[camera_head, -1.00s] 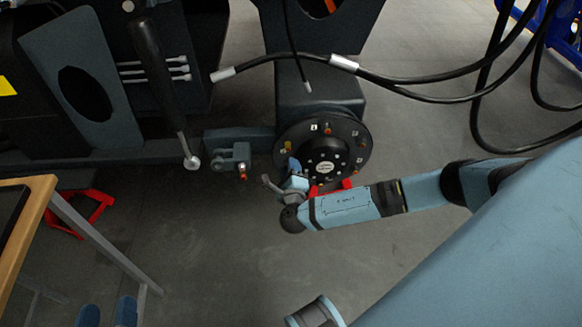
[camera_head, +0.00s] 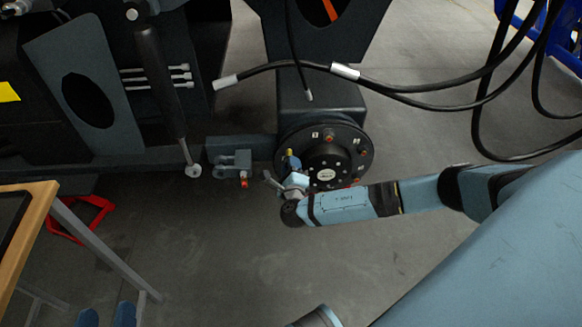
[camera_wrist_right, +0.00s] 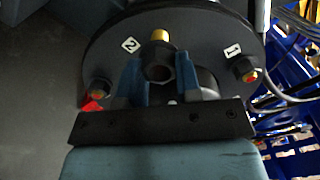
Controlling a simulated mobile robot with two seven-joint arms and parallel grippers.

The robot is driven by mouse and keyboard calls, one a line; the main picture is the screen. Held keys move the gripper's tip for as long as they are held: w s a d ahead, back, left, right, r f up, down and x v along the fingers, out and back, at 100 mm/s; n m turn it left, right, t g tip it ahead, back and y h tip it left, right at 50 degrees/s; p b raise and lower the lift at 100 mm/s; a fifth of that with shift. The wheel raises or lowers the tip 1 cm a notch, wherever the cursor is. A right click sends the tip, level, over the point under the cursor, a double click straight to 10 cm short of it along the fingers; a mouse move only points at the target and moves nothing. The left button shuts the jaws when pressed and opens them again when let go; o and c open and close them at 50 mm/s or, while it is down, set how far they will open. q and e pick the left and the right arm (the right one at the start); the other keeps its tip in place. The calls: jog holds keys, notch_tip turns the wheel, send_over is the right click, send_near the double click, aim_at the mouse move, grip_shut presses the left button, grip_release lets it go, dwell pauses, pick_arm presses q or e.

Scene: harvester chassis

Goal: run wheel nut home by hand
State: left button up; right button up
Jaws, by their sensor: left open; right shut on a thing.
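The dark round wheel hub (camera_head: 345,143) carries several studs around a raised centre cap (camera_head: 326,174). My right gripper (camera_head: 292,162) is at the hub's left side, by a stud with a brass tip. In the right wrist view, my right gripper (camera_wrist_right: 160,75) is shut on a dark hexagonal wheel nut (camera_wrist_right: 159,71). The brass stud (camera_wrist_right: 160,37) shows just behind and above it, near label 2. I cannot tell how far the nut is on the stud.
Other studs with orange-red tips show in the right wrist view, one beside label 1 (camera_wrist_right: 245,70) and one at left (camera_wrist_right: 99,88). Black hoses (camera_head: 420,88) hang above the hub. A wooden-edged table (camera_head: 38,215) is at left. Open floor lies below the hub.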

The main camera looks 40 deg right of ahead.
jog(key=shift+w+d, duration=0.15)
jog(key=shift+w, duration=0.15)
jog(key=shift+x, duration=0.95)
jog(key=shift+w+d+p, duration=0.15)
jog(key=shift+w+p, duration=0.1)
jog(key=shift+p, duration=0.05)
jog(key=shift+p, duration=0.3)
jog(key=shift+s, duration=0.1)
jog(key=shift+s+f, duration=0.1)
dwell(0.4)
jog(key=shift+p, duration=0.5)
